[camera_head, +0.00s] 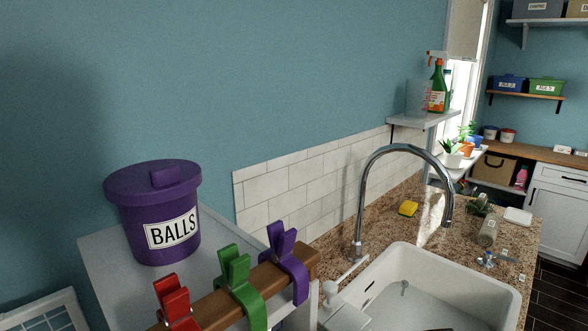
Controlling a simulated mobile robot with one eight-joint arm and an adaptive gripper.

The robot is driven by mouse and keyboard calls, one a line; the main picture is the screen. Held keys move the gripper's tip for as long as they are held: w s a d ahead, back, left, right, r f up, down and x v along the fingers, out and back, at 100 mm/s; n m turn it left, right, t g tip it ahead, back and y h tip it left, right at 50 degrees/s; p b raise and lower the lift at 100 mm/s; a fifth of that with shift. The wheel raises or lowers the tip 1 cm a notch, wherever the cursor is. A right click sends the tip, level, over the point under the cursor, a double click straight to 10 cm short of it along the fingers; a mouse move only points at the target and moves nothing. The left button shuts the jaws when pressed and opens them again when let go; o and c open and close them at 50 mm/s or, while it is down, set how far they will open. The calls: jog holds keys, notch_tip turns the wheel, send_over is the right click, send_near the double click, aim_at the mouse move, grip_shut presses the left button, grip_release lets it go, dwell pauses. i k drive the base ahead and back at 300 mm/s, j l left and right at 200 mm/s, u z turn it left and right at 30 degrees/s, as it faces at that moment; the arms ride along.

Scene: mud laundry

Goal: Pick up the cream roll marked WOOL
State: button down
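A small pale cream-grey cylinder (488,232) lies or stands on the granite counter to the right of the sink. It has dark marks on its side, too small to read, so I cannot tell whether they say WOOL. A dark green item (478,203) lies just behind it. My gripper is not in view.
A white sink (465,290) with a tall chrome faucet (361,200) lies in front of the cylinder. A yellow sponge (408,208) and a white dish (518,216) are on the counter. A purple BALLS bin (155,205) and a wooden rail with clips (305,262) stand at left.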

aim_at(488, 233)
jog(key=k+l, duration=0.1)
jog(key=l, duration=0.3)
jog(key=k+l+u, duration=0.1)
jog(key=l, duration=0.3)
jog(key=k+l, duration=0.15)
jog(key=l, duration=0.25)
jog(key=k+l+u, duration=0.1)
jog(key=l, duration=0.3)
jog(key=k+l, duration=0.15)
jog(key=l, duration=0.25)
jog(key=k+l, duration=0.1)
jog(key=l, duration=0.3)
jog(key=l+u, duration=0.1)
jog(key=l, duration=0.55)
jog(key=k+l, duration=0.1)
jog(key=l, duration=0.5)
jog(key=k+l+u, duration=0.15)
jog(key=l, duration=1.15)
jog(key=u, duration=0.05)
